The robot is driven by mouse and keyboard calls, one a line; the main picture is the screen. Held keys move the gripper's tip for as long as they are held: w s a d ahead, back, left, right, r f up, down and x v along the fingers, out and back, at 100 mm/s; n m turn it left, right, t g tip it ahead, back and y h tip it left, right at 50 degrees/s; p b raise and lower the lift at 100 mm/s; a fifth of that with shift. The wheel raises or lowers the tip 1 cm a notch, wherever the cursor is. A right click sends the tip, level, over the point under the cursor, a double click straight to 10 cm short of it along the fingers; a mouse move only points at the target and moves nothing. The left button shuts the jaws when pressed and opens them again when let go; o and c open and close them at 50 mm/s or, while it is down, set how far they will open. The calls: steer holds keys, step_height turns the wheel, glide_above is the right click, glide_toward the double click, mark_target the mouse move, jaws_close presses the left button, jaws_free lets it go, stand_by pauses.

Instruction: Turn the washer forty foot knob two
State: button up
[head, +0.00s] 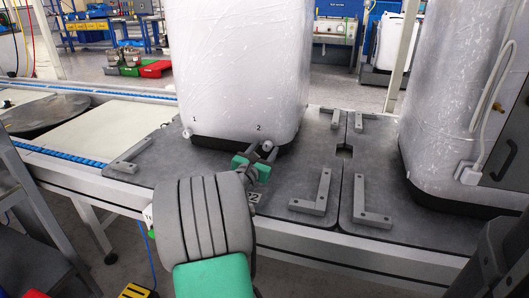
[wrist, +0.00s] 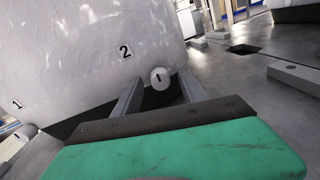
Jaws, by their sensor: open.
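A white washer (head: 235,60) with a dark base stands on a grey plate of the line. Two small round knobs sit low on its corners, marked 1 and 2. Knob 1 (head: 187,133) is on the left in the head view and at the left edge in the wrist view. Knob two (head: 267,145) is at the right corner; in the wrist view this knob (wrist: 160,78) shows between my finger tips. My gripper (wrist: 160,88) is open, its two grey fingers on either side of knob two. I cannot tell whether they touch it.
Grey L-shaped brackets (head: 312,196) lie on the plate to the right of my gripper. A second white appliance (head: 440,100) with a hanging cable stands at the right. A blue-edged conveyor (head: 60,155) runs at the left.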

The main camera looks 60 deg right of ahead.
jaws_close()
stand_by(0.4)
steer(key=shift+m, duration=0.3)
steer(key=m+p, duration=0.2)
steer(key=m, duration=0.1)
steer(key=shift+r, duration=0.15)
steer(key=m+p, duration=0.1)
steer(key=m, duration=0.2)
steer(key=shift+s+m+p, duration=0.1)
steer(key=shift+m+p, duration=0.2)
steer(key=m, duration=0.3)
steer(key=shift+m+t+y, duration=0.3)
steer(key=shift+y, duration=0.1)
steer(key=shift+f+m, duration=0.2)
steer(key=shift+m, duration=1.8)
